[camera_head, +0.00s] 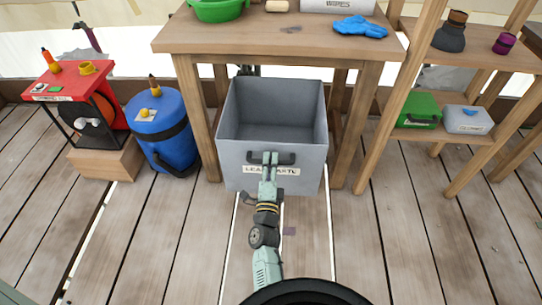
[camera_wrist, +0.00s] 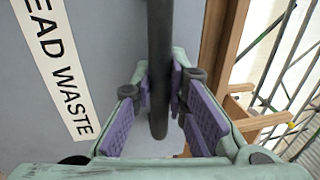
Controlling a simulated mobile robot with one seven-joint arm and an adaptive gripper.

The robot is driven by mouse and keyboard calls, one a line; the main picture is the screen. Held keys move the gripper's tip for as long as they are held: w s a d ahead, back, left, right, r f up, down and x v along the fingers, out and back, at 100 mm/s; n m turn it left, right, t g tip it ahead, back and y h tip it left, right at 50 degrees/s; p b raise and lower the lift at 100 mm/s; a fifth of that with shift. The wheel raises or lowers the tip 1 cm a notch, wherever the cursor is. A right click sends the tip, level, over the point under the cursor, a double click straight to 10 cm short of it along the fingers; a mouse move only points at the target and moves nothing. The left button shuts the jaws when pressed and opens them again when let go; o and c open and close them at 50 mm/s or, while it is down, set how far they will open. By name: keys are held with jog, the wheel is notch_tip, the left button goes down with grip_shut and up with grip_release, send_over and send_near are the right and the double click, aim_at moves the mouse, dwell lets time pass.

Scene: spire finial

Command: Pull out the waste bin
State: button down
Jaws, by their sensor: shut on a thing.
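The waste bin (camera_head: 238,165) is a grey, open-topped box with a label on its front, partly covered by my arm in the head view. It stands on the floor at the front of the wooden workbench, between the bench legs, and its inside looks empty. A dark bar handle (camera_head: 287,159) is on its front. My gripper (camera_head: 269,162) is at this handle.
The workbench (camera_head: 200,38) stands over the back of the bin, its legs close on both sides. A blue drum (camera_head: 160,135) and a red stand (camera_head: 75,90) are at the left. A wooden shelf (camera_head: 470,135) is at the right. The plank floor in front is clear.

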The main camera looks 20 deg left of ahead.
jog(key=shift+r+v, duration=0.15)
jog(key=shift+v, duration=0.5)
jog(key=shift+r+v, duration=0.1)
jog(key=shift+v, duration=0.6)
jog(key=c, duration=1.6)
grip_release()
jog(key=shift+o, duration=0.2)
jog(key=shift+s, duration=0.1)
